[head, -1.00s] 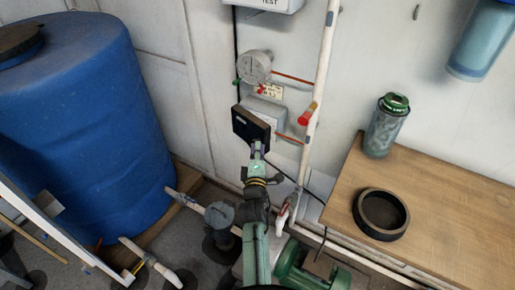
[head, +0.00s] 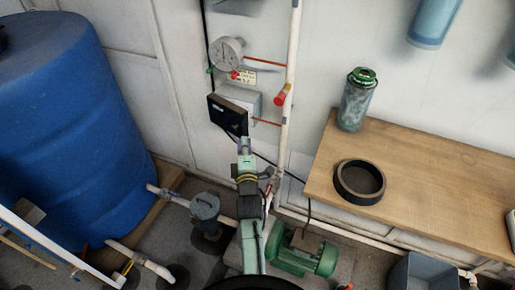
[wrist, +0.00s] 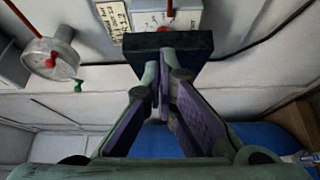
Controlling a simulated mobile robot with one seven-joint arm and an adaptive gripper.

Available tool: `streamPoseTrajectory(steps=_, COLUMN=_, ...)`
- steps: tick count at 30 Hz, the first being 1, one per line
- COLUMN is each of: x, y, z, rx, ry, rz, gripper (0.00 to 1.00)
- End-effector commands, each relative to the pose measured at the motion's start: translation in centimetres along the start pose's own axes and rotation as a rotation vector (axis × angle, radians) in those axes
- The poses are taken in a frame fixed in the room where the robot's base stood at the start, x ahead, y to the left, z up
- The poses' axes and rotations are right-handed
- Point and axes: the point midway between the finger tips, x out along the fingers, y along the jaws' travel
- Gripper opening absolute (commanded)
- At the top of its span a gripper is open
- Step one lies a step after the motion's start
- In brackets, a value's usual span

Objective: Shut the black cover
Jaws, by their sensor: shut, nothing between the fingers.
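The black cover (head: 227,114) is a dark rectangular panel on the front of a small grey wall box (head: 244,97). It stands out at an angle from the box, which shows behind it to the upper right. My gripper (head: 244,146) is shut and empty, just below the cover's lower right corner. In the wrist view, the black cover (wrist: 190,44) lies straight ahead of my gripper (wrist: 163,88), with the grey box (wrist: 180,17) behind it. The purple-padded fingertips overlap the cover's near edge in that view; I cannot tell whether they touch it.
A round gauge (head: 227,52) is above the box. A white vertical pipe (head: 288,110) with a red handle stands right of it. A blue barrel (head: 75,140) is at left, a wooden bench (head: 430,170) at right. A green pump (head: 303,252) is on the floor.

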Motion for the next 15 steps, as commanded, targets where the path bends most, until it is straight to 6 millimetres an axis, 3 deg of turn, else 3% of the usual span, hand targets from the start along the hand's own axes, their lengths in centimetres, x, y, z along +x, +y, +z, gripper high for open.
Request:
streamPoseTrajectory(steps=10, x=-1.6, y=-0.1, z=3.9, rx=0.0, ry=0.0, rz=-0.001, gripper=0.0)
streamPoseTrajectory(steps=15, x=-1.9, y=-0.7, z=3.1, rx=-0.013, ry=0.017, rz=-0.002, gripper=0.0)
